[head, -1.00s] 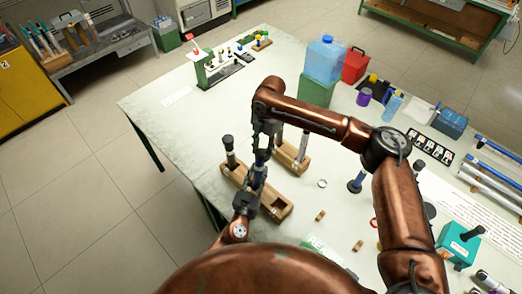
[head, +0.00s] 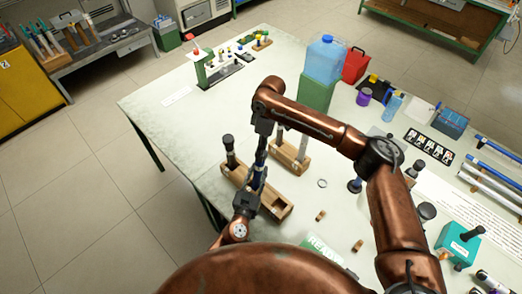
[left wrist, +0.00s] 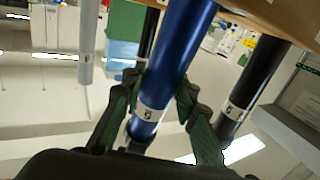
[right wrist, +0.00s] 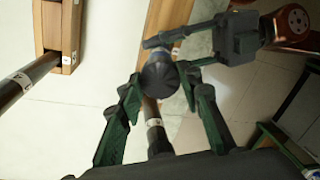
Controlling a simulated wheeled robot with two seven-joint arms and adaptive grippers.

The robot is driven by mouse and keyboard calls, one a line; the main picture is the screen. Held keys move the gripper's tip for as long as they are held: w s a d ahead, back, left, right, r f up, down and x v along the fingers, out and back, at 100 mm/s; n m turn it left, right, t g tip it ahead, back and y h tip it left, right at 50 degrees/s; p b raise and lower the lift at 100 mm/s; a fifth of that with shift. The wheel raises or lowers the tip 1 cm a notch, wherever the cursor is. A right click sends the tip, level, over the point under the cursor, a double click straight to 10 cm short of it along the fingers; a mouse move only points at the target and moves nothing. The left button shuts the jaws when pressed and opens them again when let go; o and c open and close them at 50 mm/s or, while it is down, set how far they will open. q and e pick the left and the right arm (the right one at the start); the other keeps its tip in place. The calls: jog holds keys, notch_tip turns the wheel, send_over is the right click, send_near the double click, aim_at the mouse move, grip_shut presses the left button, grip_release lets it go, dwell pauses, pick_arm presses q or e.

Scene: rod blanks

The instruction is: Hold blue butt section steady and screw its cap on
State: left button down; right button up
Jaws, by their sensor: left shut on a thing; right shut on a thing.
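The blue butt section (head: 258,180) stands roughly upright at the near wooden block (head: 279,208). My left gripper (head: 254,187) is shut around it from the near side. In the left wrist view the blue tube (left wrist: 172,62), with a white label band, runs between the fingers. My right gripper (head: 262,146) points down above the tube's top end. In the right wrist view its fingertips close on a dark round cap (right wrist: 160,76), in line with the tube. The right gripper hides the joint between cap and tube, so I cannot tell how far the cap is on.
A black-topped rod (head: 229,150) stands in the same block, left of the blue one. A second wooden block (head: 290,158) behind holds a grey rod (head: 304,146). A metal ring (head: 322,183) and small cork-coloured pieces (head: 320,215) lie on the table to the right.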

pick_arm(q)
jog(key=shift+s+d, duration=0.15)
jog(key=shift+d, duration=0.2)
pick_arm(e)
jog(key=m, duration=0.6)
jog(key=o, duration=1.3)
jog(key=shift+c, duration=0.2)
jog(key=shift+w+d+r, duration=0.1)
jog(key=shift+w+r, duration=0.1)
jog(key=shift+r, duration=0.9)
jog(key=shift+w+d+r, duration=0.1)
jog(key=shift+w+r, duration=0.05)
jog(key=shift+r, duration=0.95)
jog(key=shift+c, duration=0.3)
jog(key=n, duration=0.1)
jog(key=r+n, duration=0.1)
jog(key=n, duration=0.1)
jog(key=r+n, duration=0.1)
jog(key=shift+w+d+n, duration=0.15)
jog(key=shift+d+n, duration=0.05)
jog(key=shift+n, duration=0.1)
jog(key=n, duration=0.2)
jog(key=r+n, duration=0.1)
jog(key=n, duration=0.1)
jog(key=shift+d+r, duration=0.1)
jog(key=shift+r, duration=0.1)
